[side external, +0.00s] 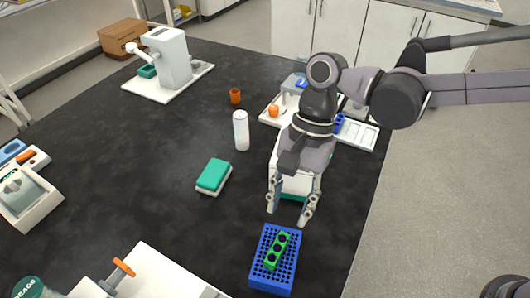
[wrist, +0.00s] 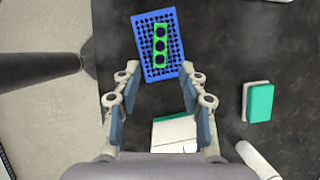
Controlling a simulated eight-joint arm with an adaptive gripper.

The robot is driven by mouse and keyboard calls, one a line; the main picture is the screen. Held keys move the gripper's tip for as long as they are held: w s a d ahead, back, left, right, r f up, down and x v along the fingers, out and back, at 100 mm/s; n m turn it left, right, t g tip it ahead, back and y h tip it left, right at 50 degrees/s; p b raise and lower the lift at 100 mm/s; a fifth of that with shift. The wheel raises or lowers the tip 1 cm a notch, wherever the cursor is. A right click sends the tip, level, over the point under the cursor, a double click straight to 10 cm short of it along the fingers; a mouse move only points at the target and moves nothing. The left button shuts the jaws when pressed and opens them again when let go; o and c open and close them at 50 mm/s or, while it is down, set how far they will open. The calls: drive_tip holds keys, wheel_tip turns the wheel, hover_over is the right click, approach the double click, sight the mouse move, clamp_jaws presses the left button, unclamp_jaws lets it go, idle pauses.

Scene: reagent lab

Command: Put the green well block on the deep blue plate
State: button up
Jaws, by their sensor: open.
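The green well block (side external: 277,250) is a narrow strip with a row of three dark round wells. It lies on top of the deep blue plate (side external: 259,265), a rectangle full of small holes, near the table's front right. In the wrist view the block (wrist: 160,45) sits on the upper middle part of the plate (wrist: 152,70), slightly turned relative to it. My gripper (side external: 288,215) is open and empty, pointing down just behind the plate. In the wrist view its fingertips (wrist: 160,72) stand apart near the plate's near end, with nothing between them.
A white box with a green layer (wrist: 175,133) stands beneath my gripper. A green-and-white box (side external: 213,176) and a white cylinder (side external: 241,130) stand to the left. An orange cup (side external: 235,96) is farther back. White equipment (side external: 150,270) lies at front left. Table between is clear.

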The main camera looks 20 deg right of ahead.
drive_tip(key=w+d+r+n+t, duration=0.2)
drive_tip(key=d+t, duration=0.1)
drive_tip(key=d, duration=0.7)
drive_tip(key=w+d+r+n+t, duration=0.1)
drive_tip(key=d+r+n+t, duration=0.15)
drive_tip(key=d, duration=0.65)
drive_tip(key=s+d+f+n+t+h, duration=0.1)
drive_tip(key=d+n+t, duration=0.1)
drive_tip(key=d, duration=0.5)
drive_tip(key=s+d+f+n+t+h, duration=0.1)
drive_tip(key=s+d+n+t+h, duration=0.1)
drive_tip(key=d, duration=0.6)
drive_tip(key=shift+s+d+f+t, duration=0.15)
drive_tip(key=shift+s+f+t, duration=0.1)
drive_tip(key=shift+t, duration=0.2)
